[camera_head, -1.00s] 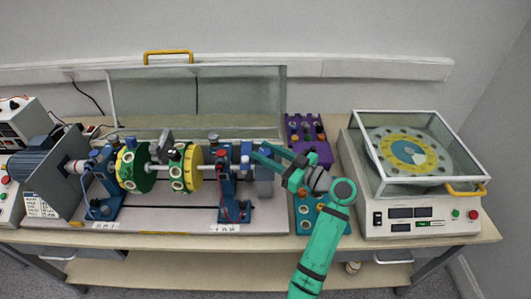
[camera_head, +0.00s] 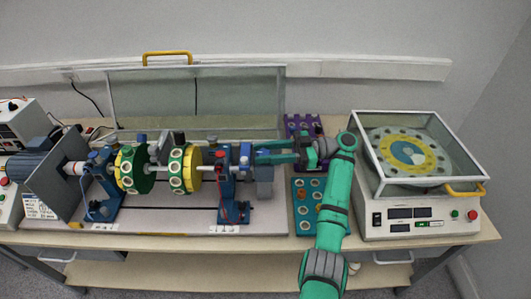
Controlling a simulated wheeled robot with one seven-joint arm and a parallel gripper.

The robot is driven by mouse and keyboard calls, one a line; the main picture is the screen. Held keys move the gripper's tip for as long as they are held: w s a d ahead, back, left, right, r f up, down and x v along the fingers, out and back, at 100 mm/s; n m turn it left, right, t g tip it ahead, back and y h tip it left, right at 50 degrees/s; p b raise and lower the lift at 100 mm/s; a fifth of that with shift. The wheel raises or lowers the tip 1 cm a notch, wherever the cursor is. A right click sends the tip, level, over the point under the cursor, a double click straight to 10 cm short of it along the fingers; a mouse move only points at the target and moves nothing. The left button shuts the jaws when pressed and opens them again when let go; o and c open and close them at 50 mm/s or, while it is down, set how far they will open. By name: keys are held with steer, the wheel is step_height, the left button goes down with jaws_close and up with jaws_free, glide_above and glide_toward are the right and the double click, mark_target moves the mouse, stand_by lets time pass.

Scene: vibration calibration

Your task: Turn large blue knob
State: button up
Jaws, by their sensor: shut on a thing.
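The large blue knob (camera_head: 245,149) is at the right end of the shaft on the rotor rig, beside the right blue bearing stand (camera_head: 227,185). My green gripper (camera_head: 256,152) reaches in from the right, with its fingers pointing left and roughly level. The fingertips are at the knob and the gripper is shut on it. The fingers partly hide the knob's right side. The shaft carries two green-and-yellow discs, one on the left (camera_head: 133,170) and one near the right stand (camera_head: 186,168).
A clear hinged cover (camera_head: 195,100) stands open behind the rig. A purple block (camera_head: 303,124) and a teal tray (camera_head: 305,205) lie near my arm. A white balancing machine (camera_head: 420,215) with a glass lid stands at the right.

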steer(key=shift+a+f+n+g+h, duration=0.15)
steer(key=shift+n+g+h, duration=0.15)
steer(key=shift+n+g, duration=0.8)
steer(key=o, duration=0.8)
steer(key=shift+m+g, duration=0.3)
